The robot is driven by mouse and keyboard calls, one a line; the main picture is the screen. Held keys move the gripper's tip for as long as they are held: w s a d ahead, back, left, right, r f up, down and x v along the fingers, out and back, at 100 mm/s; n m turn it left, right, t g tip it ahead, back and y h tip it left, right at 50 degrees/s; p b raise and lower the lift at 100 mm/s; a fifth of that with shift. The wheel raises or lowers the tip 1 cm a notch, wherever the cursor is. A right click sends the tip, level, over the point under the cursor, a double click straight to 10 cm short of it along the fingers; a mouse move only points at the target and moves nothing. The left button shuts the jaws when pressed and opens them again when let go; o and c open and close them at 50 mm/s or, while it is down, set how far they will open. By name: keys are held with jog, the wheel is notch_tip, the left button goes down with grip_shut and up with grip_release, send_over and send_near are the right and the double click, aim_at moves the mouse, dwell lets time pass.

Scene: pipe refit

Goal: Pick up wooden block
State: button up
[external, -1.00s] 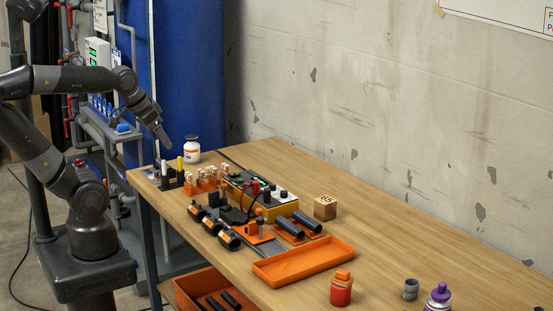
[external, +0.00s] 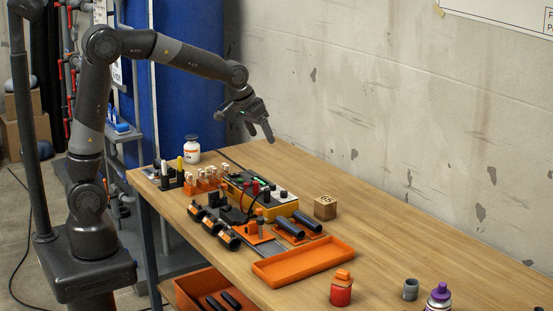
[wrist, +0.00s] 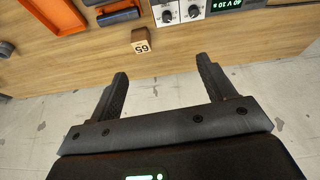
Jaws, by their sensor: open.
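My gripper (external: 261,137) is open and empty, in the air above the far part of the table, up and left of the block. Its two fingers (wrist: 163,80) stand wide apart in the wrist view.
An orange tray (external: 303,262) and black cylinders (external: 291,228) lie left of the block. A yellow device with knobs (external: 268,207) stands beyond them. A red bottle (external: 341,289), a grey cup (external: 410,290) and a purple-capped bottle (external: 438,298) stand nearer. Table right of the block is clear.

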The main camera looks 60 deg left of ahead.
jog(key=w+d+f, duration=0.5)
jog(key=w+f, duration=0.6)
jog(key=w, duration=0.1)
send_near(325, 200)
jog(key=f, duration=0.2)
jog(key=x, duration=0.4)
jog(key=shift+w+a+f, duration=0.15)
jog(key=shift+w+a, duration=0.25)
jog(key=shift+w, duration=0.1)
jog(key=shift+d+x, duration=0.1)
jog(key=shift+x, duration=1.45)
jog(key=shift+d+x, duration=0.15)
jog(key=shift+x, duration=1.4)
jog(key=shift+c, duration=0.2)
jog(key=c, duration=1)
